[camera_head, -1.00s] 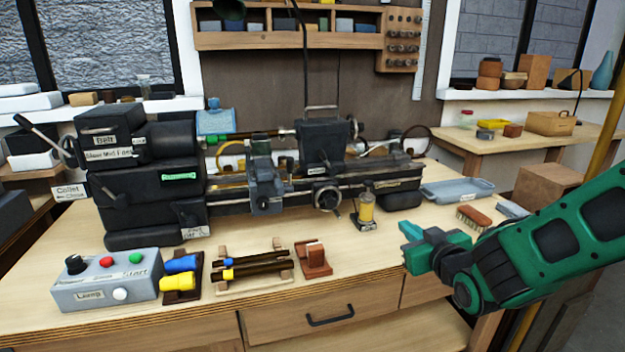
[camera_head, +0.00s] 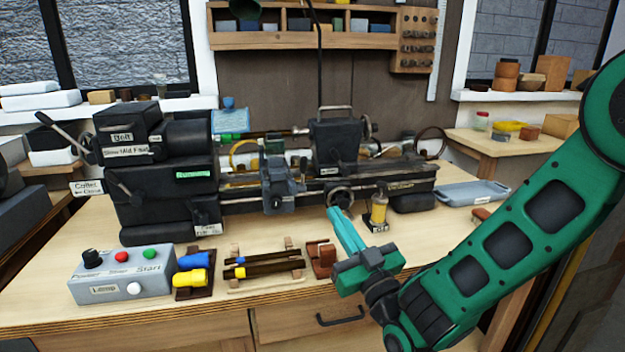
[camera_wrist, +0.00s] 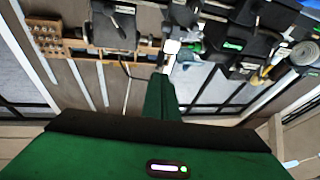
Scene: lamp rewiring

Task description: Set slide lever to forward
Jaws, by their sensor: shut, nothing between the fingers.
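A dark metal lathe (camera_head: 165,190) stands on the wooden bench. Its headstock with belt and speed labels is at the left, and its bed runs to the right. Small levers and a handwheel (camera_head: 340,196) show along its front; I cannot tell for sure which one is the slide lever or how it is set. My green gripper (camera_head: 340,222) is shut and empty, its fingertips in front of the bed just below the handwheel. I cannot tell whether they touch it. The wrist view shows the fingers (camera_wrist: 158,95) closed together, with lathe parts (camera_wrist: 245,45) beyond, tilted.
A grey control box (camera_head: 122,275), blue and yellow pieces (camera_head: 192,272), a rack of dark rods (camera_head: 262,264) and a brown holder (camera_head: 321,258) stand along the front. A yellow oiler (camera_head: 379,208) stands close right of my gripper. A grey-blue tray (camera_head: 472,193) lies further right.

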